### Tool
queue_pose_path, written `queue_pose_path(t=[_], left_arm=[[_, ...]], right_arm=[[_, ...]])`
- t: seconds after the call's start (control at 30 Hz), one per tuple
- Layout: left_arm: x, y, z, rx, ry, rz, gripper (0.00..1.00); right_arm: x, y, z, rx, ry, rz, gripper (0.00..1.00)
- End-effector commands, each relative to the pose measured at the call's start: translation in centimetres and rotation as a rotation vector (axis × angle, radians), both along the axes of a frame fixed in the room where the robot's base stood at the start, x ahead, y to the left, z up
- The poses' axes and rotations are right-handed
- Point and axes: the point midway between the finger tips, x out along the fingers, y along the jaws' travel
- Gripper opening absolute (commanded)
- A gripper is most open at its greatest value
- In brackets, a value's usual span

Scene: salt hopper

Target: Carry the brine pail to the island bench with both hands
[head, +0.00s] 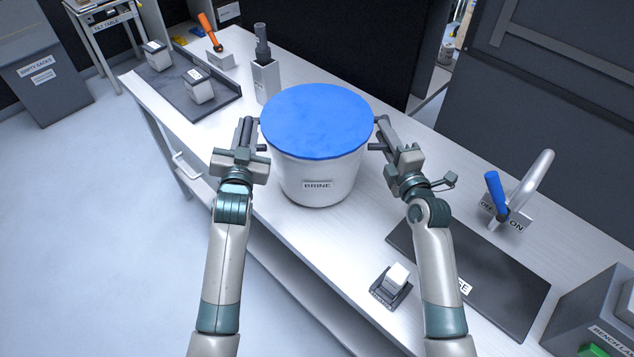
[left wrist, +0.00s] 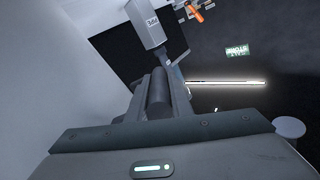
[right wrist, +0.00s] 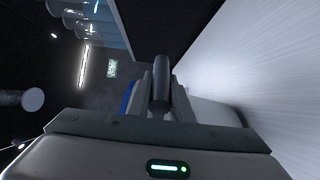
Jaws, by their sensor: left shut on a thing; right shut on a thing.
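The brine pail (head: 316,182) is a white tub labelled BRINE with a blue top (head: 316,118). It is upright at the long white bench, in the middle of the head view. I cannot tell whether its base touches the bench top. My left gripper (head: 257,134) is shut on the dark handle at the pail's left side. My right gripper (head: 380,134) is shut on the handle at its right side. A dark round bar lies between the fingers in the left wrist view (left wrist: 159,92) and in the right wrist view (right wrist: 161,85).
The white bench (head: 310,235) runs from back left to front right. Left of the pail stand a tall grey-white block (head: 265,80) and a dark tray (head: 190,92). Floor is open at left.

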Motion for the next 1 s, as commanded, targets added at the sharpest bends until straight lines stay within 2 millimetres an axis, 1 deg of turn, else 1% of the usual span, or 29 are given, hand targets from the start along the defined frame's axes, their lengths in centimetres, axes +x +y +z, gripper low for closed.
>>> queue_pose_path(t=[0.03, 0.57, 0.6, 0.67, 1.0], left_arm=[[0.1, 0.0, 0.6, 0.000, -0.018, 0.000, 0.00], [0.1, 0.0, -1.1, 0.000, -0.018, 0.000, 0.00], [0.0, 0.0, -2.0, 0.000, 0.001, 0.000, 0.24], [0.0, 0.0, -1.9, 0.000, 0.001, 0.000, 0.38], [-0.1, 0.0, -1.9, 0.000, 0.000, 0.000, 0.38]], right_arm=[[0.1, 0.0, 0.7, 0.004, -0.018, -0.002, 0.00], [0.1, 0.0, -1.1, 0.004, -0.018, -0.002, 0.00], [0.0, 0.0, -2.0, -0.001, -0.001, 0.000, 0.24], [0.0, 0.0, -1.9, -0.001, 0.000, 0.000, 0.38], [0.0, 0.0, -1.9, 0.000, 0.000, 0.000, 0.38]])
